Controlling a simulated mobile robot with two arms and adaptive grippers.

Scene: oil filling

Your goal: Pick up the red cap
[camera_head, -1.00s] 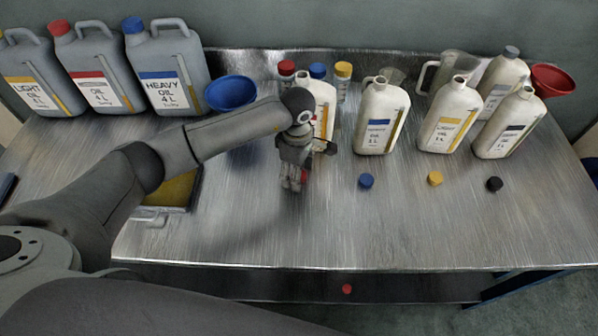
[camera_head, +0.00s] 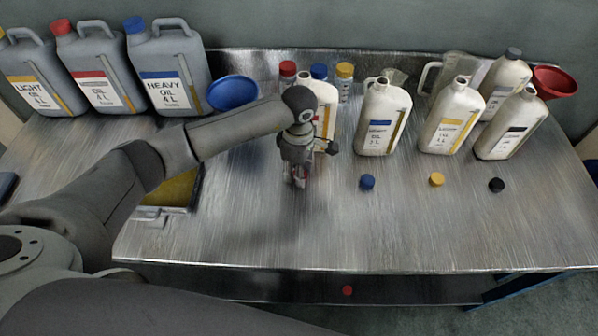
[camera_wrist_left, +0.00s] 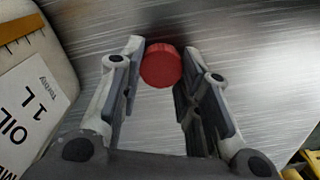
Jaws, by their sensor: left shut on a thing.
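The red cap (camera_wrist_left: 161,66) is between the two fingertips of my left gripper (camera_wrist_left: 163,58) in the left wrist view. The fingers are shut on its sides, over the steel table. In the head view my left gripper (camera_head: 298,178) points down at the table in front of the red-labelled 1 L oil bottle (camera_head: 325,108). There the cap is mostly hidden by the fingers, with only a trace of red beside them. I cannot tell whether the cap still touches the table. My right gripper is not in view.
Blue (camera_head: 367,182), yellow (camera_head: 437,179) and black (camera_head: 496,185) caps lie to the right, in front of white bottles. Grey canisters (camera_head: 165,75) and a blue funnel (camera_head: 233,93) stand at left. A small red object (camera_head: 347,290) shows below the table. The front centre is clear.

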